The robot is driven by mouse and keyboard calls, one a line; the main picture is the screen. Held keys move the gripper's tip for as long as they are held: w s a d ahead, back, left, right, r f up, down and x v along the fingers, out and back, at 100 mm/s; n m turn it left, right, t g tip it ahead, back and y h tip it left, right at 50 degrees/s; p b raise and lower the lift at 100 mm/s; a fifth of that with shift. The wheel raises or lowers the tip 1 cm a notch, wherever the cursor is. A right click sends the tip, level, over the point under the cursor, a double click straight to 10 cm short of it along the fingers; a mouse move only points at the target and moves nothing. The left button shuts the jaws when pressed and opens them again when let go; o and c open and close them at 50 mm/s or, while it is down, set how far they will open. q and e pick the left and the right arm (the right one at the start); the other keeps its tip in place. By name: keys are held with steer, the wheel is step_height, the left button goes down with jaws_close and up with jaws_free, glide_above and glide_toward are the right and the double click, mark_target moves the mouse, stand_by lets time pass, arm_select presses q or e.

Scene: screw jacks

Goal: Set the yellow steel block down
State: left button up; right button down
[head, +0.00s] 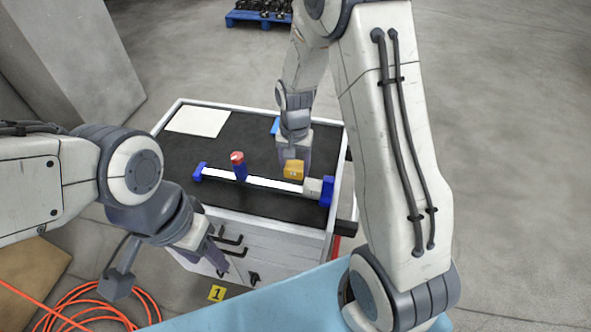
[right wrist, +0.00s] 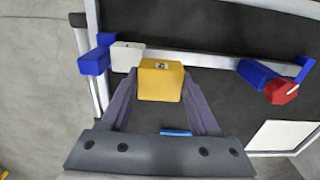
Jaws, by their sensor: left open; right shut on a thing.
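The yellow steel block (head: 293,171) is held between the fingers of my right gripper (head: 294,158), near the right end of a white bar (head: 262,183). In the right wrist view the block (right wrist: 160,82) sits between both fingertips (right wrist: 160,92) and partly covers the bar (right wrist: 205,60). I cannot tell whether it touches the bar or the black cart top (head: 210,150). My left gripper (head: 224,264) is open and empty, in front of the cart's drawers.
A white block (head: 312,187) and blue end piece (head: 327,191) stand right of the yellow block. A blue piece with a red top (head: 238,165) stands by the bar's left part. A white sheet (head: 198,121) lies at the back left. Orange cable (head: 95,296) lies on the floor.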

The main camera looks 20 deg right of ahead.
mark_target(295, 174)
step_height(295, 174, down, 3)
steer(key=shift+r, duration=0.2)
steer(key=shift+f, duration=0.3)
steer(key=shift+c, duration=0.6)
jaws_free()
steer(key=shift+s, duration=0.1)
